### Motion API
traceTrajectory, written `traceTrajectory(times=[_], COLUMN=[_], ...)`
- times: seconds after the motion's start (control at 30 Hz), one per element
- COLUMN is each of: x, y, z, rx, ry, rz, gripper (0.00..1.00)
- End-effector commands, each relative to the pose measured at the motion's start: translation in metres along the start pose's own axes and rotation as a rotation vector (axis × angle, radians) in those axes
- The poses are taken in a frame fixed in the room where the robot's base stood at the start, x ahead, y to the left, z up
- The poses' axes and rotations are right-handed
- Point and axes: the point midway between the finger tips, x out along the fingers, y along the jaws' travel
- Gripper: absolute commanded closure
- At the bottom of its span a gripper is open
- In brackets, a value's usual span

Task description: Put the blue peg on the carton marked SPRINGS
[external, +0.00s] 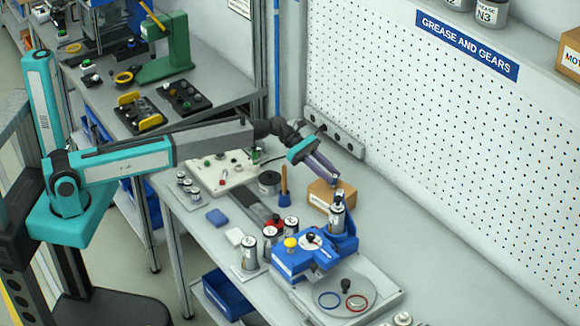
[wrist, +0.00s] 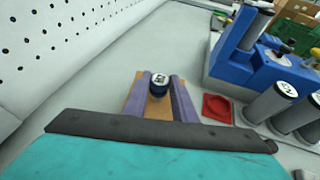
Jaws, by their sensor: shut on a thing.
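My gripper (wrist: 158,77) is shut on the blue peg (wrist: 159,86), a short dark blue cylinder with a pale marked top. In the wrist view the peg sits between the two purple fingertips, over a brown carton (wrist: 155,107). In the external view my gripper (external: 334,180) reaches down to the back of the small brown carton (external: 319,195) on the bench. The peg is too small to make out clearly there. I cannot read any marking on this carton, and I cannot tell whether the peg touches its top.
A blue fixture (external: 290,262) holding a silver cylinder (external: 337,216) stands close in front of the carton. Several labelled cans (external: 249,252) and a red dish (wrist: 217,107) are nearby. A wooden-handled brush (external: 284,186) stands left. Bench behind the carton, toward the pegboard (external: 420,130), is clear.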

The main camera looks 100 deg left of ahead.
Motion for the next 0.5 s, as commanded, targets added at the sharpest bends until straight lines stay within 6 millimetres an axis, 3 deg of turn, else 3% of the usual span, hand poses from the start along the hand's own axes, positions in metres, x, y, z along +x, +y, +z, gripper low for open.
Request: traceTrajectory(times=[0.4,0.43,0.5], x=[0.0014,0.0012,0.0012], y=[0.0002,0.0001,0.0001], z=[-0.0033,-0.0029,-0.0029], rx=[0.0,0.0,0.0], ry=[0.0,0.0,0.0], rz=[0.0,0.0,0.0], gripper=[0.98,0.71,0.59])
